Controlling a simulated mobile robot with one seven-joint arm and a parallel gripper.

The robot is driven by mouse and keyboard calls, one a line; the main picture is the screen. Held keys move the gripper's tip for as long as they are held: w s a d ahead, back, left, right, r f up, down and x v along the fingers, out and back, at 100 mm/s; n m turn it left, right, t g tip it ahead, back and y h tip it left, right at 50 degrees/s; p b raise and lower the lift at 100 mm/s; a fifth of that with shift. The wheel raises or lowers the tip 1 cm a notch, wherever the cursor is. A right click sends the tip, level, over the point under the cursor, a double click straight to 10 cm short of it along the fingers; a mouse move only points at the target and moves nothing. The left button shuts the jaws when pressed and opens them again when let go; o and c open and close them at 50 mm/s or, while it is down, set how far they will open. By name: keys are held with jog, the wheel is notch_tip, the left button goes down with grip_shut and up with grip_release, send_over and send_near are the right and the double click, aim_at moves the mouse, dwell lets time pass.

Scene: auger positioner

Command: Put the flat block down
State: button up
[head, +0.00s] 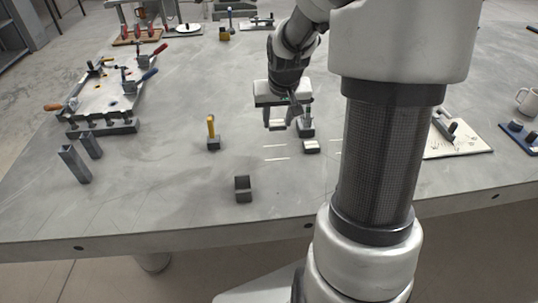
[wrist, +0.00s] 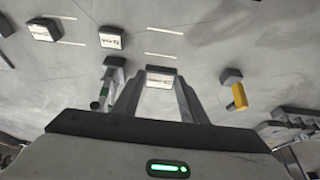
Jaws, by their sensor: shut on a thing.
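My gripper (head: 278,123) hangs over the middle of the grey table. In the wrist view my gripper (wrist: 160,82) is shut on a flat block with a pale, printed top face (wrist: 161,77), held between the two fingertips.
A similar flat block (head: 311,147) and a dark upright piece (head: 305,127) stand close right of the gripper. A yellow-handled block (head: 212,137) is to the left. A dark channel piece (head: 242,189) sits nearer. A clamp fixture (head: 110,90) stands far left. Another labelled block (wrist: 43,30) shows in the wrist view.

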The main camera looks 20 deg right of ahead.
aim_at(276, 151)
notch_tip(276, 151, down, 10)
jog(key=b, duration=0.2)
jog(key=shift+r+b, duration=0.1)
jog(key=shift+b, duration=0.3)
jog(key=shift+f, duration=0.25)
jog(key=o, duration=1.2)
jog(key=shift+r, duration=0.1)
jog(key=shift+r, duration=0.3)
jog(key=p+v, duration=0.3)
jog(key=v, duration=0.8)
jog(key=shift+s+r+p, duration=0.2)
jog(key=shift+r+p, duration=0.1)
jog(key=shift+r, duration=0.05)
jog(key=shift+a, duration=0.1)
